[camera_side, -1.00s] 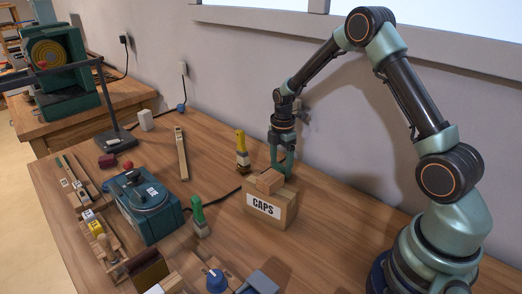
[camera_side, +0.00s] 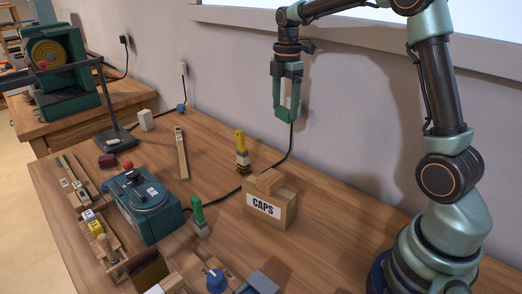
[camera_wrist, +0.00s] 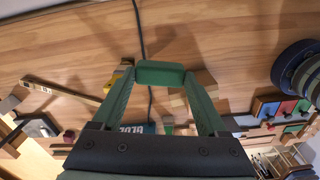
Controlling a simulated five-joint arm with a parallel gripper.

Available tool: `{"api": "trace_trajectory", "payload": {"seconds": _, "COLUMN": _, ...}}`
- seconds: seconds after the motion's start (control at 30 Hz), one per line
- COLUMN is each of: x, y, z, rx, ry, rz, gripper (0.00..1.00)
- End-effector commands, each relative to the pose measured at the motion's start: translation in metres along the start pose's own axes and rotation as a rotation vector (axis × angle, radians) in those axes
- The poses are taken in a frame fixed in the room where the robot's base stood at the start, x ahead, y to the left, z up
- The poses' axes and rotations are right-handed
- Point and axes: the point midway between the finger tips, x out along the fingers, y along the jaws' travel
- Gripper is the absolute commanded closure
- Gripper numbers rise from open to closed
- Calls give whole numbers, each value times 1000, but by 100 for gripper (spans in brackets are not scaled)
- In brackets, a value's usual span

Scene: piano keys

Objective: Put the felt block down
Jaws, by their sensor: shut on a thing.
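My gripper (camera_side: 287,110) hangs in the air above and behind the CAPS box, its fingers pointing down. A dark green block (camera_wrist: 160,73), which looks like the felt block, spans between the two fingertips in the wrist view. The gripper is shut on it, and it is clear of the table. In the side view it blends with the green fingers, so its outline is hard to make out.
The cardboard CAPS box (camera_side: 279,209) stands below with a small wooden block (camera_side: 269,181) on top. A yellow-handled tool (camera_side: 242,152), a green-handled tool (camera_side: 200,217) and a teal machine (camera_side: 150,207) stand to the left. Bare table lies right of the box.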

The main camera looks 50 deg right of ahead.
Motion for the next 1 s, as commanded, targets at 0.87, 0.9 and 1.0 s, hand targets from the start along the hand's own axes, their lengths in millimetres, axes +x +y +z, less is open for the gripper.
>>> {"api": "trace_trajectory", "payload": {"seconds": 0.87, "x": 5, "y": -154, "z": 32, "rx": -210, "ry": 1, "rz": -3, "gripper": 76}}
{"api": "trace_trajectory", "payload": {"seconds": 0.9, "x": 12, "y": -154, "z": 32, "rx": -210, "ry": 2, "rz": -5, "gripper": 76}}
{"api": "trace_trajectory", "payload": {"seconds": 1.0, "x": 35, "y": -155, "z": 32, "rx": -210, "ry": 3, "rz": -8, "gripper": 76}}
